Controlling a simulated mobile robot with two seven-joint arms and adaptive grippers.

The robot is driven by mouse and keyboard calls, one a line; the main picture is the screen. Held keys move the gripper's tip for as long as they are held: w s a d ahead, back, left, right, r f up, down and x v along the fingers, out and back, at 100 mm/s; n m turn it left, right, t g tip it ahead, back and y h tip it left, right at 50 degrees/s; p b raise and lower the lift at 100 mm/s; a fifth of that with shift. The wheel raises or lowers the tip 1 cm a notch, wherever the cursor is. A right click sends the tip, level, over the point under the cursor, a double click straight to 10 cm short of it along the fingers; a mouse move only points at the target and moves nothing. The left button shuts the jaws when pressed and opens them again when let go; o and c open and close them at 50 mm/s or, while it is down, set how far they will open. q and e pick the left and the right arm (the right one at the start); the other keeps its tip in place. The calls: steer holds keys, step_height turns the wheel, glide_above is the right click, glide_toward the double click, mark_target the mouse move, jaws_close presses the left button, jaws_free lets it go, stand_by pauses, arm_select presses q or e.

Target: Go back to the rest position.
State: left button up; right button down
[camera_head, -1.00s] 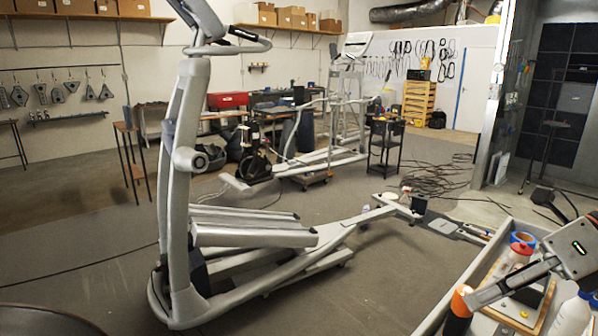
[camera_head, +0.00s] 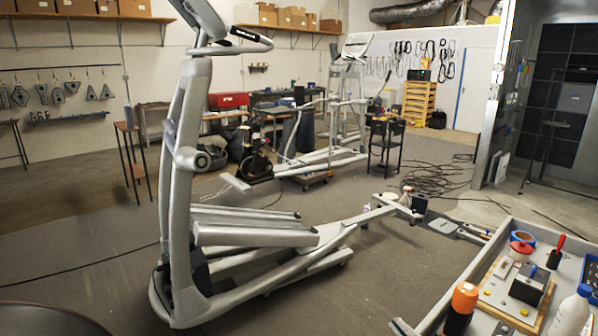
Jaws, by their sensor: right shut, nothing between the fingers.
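Only a small grey tip of my right gripper (camera_head: 402,327) shows, at the bottom edge of the head view, just left of the tool tray (camera_head: 456,287). It is shut with nothing held. The rest of that gripper and its arm are outside the picture. My left gripper and arm do not show.
A large grey elliptical trainer (camera_head: 255,236) stands in front on open floor. The tray at the lower right holds an orange-capped bottle (camera_head: 461,305), a white bottle (camera_head: 570,315), a black block (camera_head: 529,284) and a red-handled tool (camera_head: 556,252).

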steer(key=s+f+m+g+h, duration=0.3)
steer(key=s+f+m, duration=0.3)
steer(key=f, duration=0.9)
steer(key=s+f+m+g+h, duration=0.3)
steer(key=s+f+m+h, duration=0.2)
steer(key=s+f, duration=0.6)
step_height(320, 180, down, 4)
steer(key=shift+d+m+g, duration=0.25)
steer(key=shift+m+g, duration=0.15)
